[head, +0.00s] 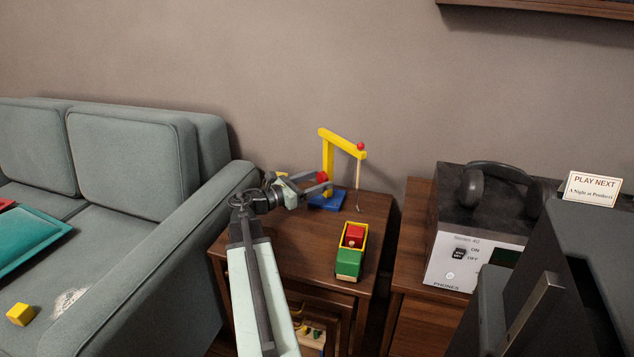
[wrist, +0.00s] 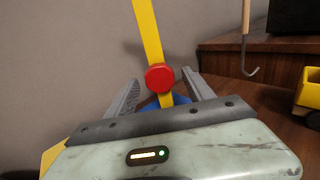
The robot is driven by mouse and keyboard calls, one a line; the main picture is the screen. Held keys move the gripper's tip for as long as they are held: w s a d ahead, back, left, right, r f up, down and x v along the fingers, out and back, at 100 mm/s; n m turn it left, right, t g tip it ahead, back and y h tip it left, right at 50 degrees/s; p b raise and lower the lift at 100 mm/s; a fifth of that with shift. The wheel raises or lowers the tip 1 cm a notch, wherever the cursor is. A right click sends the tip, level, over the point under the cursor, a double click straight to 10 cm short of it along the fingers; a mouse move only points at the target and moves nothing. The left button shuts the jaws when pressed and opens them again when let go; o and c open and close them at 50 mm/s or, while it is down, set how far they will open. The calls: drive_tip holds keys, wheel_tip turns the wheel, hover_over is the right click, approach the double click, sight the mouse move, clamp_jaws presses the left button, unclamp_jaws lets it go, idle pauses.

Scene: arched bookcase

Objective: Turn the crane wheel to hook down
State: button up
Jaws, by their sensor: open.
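The toy crane (head: 327,150) has a yellow post and arm on a blue base (head: 327,202). It stands at the back of the wooden side table (head: 290,243). Its red wheel (head: 322,176) also shows in the wrist view (wrist: 160,78), low on the yellow post. A grey hook (head: 358,208) hangs from the arm's right end, close above the tabletop; it also shows in the wrist view (wrist: 249,70). My gripper (wrist: 162,84) is open, its fingers on the left and right of the wheel. I cannot tell whether they touch it.
A yellow toy truck (head: 351,250) with red and green blocks stands on the table, right of my arm. The sofa (head: 150,150) is at the left. A grey device (head: 470,258) with headphones (head: 500,185) is at the right. The wall is close behind the crane.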

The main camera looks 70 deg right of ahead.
drive_tip(key=shift+s+d, duration=0.1)
drive_tip(key=shift+d, duration=0.05)
clamp_jaws()
drive_tip(key=shift+m, duration=1.6)
unclamp_jaws()
